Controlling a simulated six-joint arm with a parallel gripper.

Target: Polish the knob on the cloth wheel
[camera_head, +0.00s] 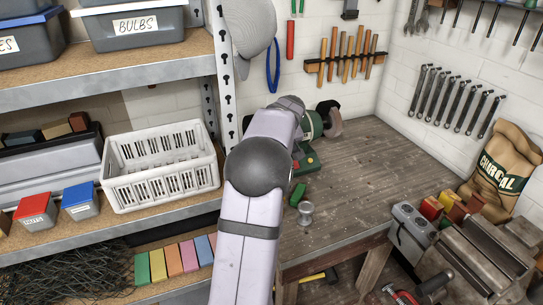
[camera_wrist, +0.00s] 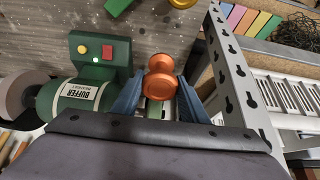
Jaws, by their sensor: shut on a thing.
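In the wrist view an orange, copper-like knob (camera_wrist: 160,85) sits between the two blue fingers of my gripper (camera_wrist: 158,106), which is shut on it. The green buffer (camera_wrist: 85,98), labelled BUFFER, is just left of the fingers. It has a red and a yellow button and a small bright green light. A brownish-grey wheel (camera_wrist: 16,97) is at its left end. In the head view the buffer (camera_head: 313,125) stands at the back of the bench, partly hidden by my arm, with a wheel (camera_head: 330,115) at its right. The head view hides my fingers and the held knob.
A metal shelf post (camera_wrist: 240,80) is close right of my gripper. A white basket (camera_head: 160,185) is on the shelf. The bench's right part is clear.

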